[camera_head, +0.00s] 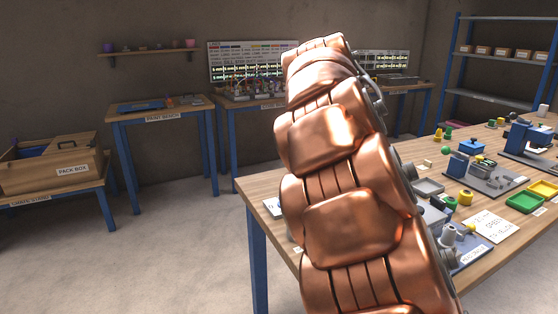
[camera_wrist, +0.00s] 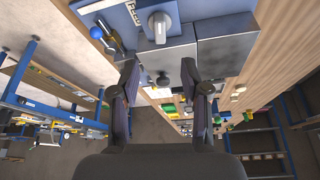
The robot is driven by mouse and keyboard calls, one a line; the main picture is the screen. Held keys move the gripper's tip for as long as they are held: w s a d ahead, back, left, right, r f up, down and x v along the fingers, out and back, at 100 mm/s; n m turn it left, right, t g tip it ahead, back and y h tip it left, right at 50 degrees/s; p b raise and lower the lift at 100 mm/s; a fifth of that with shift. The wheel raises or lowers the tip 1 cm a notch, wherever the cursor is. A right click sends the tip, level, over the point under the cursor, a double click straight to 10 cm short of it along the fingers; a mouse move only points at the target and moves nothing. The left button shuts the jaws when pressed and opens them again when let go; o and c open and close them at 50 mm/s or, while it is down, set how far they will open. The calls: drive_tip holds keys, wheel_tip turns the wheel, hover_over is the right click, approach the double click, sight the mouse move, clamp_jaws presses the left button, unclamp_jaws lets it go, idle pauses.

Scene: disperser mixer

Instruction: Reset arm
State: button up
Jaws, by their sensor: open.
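My arm, in copper-coloured segments, rises through the middle of the head view and hides part of the workbench behind it. My gripper (camera_wrist: 159,72) shows in the wrist view with its two dark fingers spread apart and nothing between them. Beyond the fingertips is a grey device (camera_wrist: 168,50) with a round knob (camera_wrist: 159,24) on a blue base plate (camera_wrist: 125,18). I cannot tell how far the fingertips are from it. My gripper cannot be made out in the head view.
The wooden workbench (camera_head: 262,200) holds a green tray (camera_head: 525,202), a yellow container (camera_head: 465,197) and a blue device (camera_head: 527,137). A pack box (camera_head: 60,172) stands at the left. The paint bench (camera_head: 185,110) is behind it. The floor (camera_head: 175,250) at front left is clear.

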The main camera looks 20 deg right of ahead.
idle(0.3)
drive_tip(key=s+a+f+n+g+y, duration=0.1)
drive_tip(key=s+a+f+n+y, duration=0.1)
drive_tip(key=s+a+f+n, duration=0.65)
drive_tip(key=s+a+f+n+y, duration=0.1)
drive_tip(key=s+a+f+n, duration=0.3)
drive_tip(key=s, duration=0.7)
drive_tip(key=s+a+f+n+g+y, duration=0.1)
drive_tip(key=s+a+f+n+y, duration=0.1)
drive_tip(key=s+a+f+n, duration=0.5)
wheel_tip(320, 180, up, 13)
drive_tip(key=s+d+p, duration=0.1)
drive_tip(key=d+p, duration=0.1)
drive_tip(key=p, duration=1)
drive_tip(key=shift+s+d+m+t+p, duration=0.25)
drive_tip(key=shift+s+m+t+p, duration=0.05)
drive_tip(key=shift+m+p, duration=0.1)
drive_tip(key=shift+d, duration=0.1)
